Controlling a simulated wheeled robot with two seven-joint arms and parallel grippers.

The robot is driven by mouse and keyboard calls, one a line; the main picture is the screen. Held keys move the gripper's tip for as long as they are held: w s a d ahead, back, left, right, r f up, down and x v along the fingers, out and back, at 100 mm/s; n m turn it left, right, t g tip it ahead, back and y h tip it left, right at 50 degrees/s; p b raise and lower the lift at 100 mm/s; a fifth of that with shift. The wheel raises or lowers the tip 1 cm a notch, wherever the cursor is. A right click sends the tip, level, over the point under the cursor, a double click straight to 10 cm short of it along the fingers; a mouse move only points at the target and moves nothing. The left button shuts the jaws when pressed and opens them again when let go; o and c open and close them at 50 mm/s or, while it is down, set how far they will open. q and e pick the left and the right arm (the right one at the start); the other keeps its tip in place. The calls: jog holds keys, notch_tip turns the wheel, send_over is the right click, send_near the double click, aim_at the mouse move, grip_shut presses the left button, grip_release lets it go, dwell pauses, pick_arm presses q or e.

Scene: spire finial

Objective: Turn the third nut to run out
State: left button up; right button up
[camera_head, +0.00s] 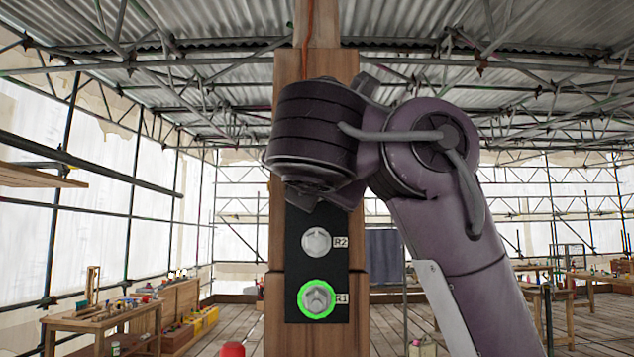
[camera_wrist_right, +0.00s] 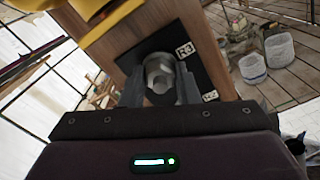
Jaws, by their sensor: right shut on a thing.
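A dark plate (camera_head: 346,260) is fixed to a wooden post (camera_head: 361,320). It bears a grey nut labelled R2 (camera_head: 316,241) and below it a nut labelled R1 (camera_head: 317,298), ringed in bright green. My right arm crosses the post above R2 and hides the third nut in the head view. In the right wrist view the third nut (camera_wrist_right: 159,72) sits beside the R3 label. My right gripper (camera_wrist_right: 158,80) is shut on this nut, one finger on each side. My left gripper is not in view.
A workbench (camera_head: 100,322) with tools stands at the left, and another table (camera_head: 585,274) at the right. A red object (camera_head: 232,349) shows at the bottom edge. In the wrist view, pale buckets (camera_wrist_right: 279,51) stand on the plank floor and something yellow (camera_wrist_right: 95,8) is at the top.

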jog(key=shift+f, duration=0.15)
jog(key=o, duration=1)
jog(key=shift+c, duration=0.2)
jog(key=s+b, duration=0.3)
jog(key=s, duration=0.4)
jog(key=shift+s+b, duration=0.35)
jog(key=shift+s, duration=0.05)
